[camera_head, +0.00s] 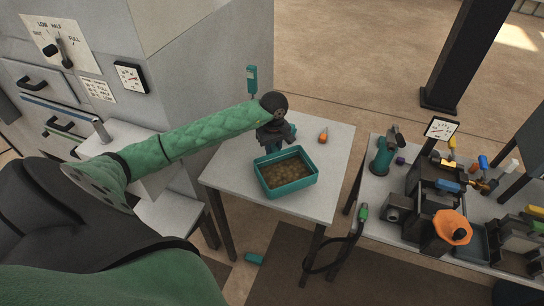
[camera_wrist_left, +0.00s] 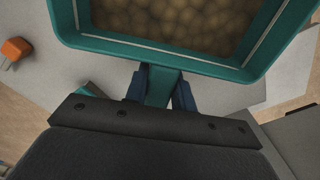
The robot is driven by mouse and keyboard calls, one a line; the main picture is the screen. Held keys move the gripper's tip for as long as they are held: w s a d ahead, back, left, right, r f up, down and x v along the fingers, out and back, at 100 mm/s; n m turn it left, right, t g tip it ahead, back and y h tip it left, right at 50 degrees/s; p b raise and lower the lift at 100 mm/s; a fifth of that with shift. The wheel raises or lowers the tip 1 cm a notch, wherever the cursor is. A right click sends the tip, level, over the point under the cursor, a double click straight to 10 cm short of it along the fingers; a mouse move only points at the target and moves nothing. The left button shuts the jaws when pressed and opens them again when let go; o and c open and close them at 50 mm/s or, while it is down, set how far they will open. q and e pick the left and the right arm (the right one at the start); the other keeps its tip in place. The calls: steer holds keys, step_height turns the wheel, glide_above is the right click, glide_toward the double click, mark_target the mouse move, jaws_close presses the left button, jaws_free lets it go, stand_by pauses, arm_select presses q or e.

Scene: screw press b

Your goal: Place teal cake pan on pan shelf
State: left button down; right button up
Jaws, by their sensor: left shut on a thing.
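The teal cake pan (camera_head: 293,187) is rectangular, with a brown, lumpy filling. It appears level over the small light-topped table in the head view; I cannot tell whether it touches the top. My left gripper (camera_head: 277,138) is at the pan's far side. In the left wrist view, the gripper's two dark fingers (camera_wrist_left: 161,88) are shut around the short teal handle of the pan (camera_wrist_left: 110,47). No surface can be clearly identified as the pan shelf. My right gripper is not in view.
The small table (camera_head: 234,180) also carries an orange object (camera_head: 323,136). A crowded workbench (camera_head: 376,203) with tools and an orange knob (camera_head: 452,227) stands to the right. A grey cabinet with a gauge (camera_head: 131,77) is at the left. A teal object (camera_head: 254,259) lies on the floor.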

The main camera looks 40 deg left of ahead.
mark_target(272, 156)
arm_select(q)
steer(key=shift+w+a+f, duration=0.1)
steer(key=shift+a+f, duration=0.15)
steer(key=shift+a, duration=0.2)
steer(key=shift+f, duration=1.95)
steer(key=shift+f, duration=0.15)
steer(key=c, duration=1.2)
jaws_free()
steer(key=shift+o, duration=0.2)
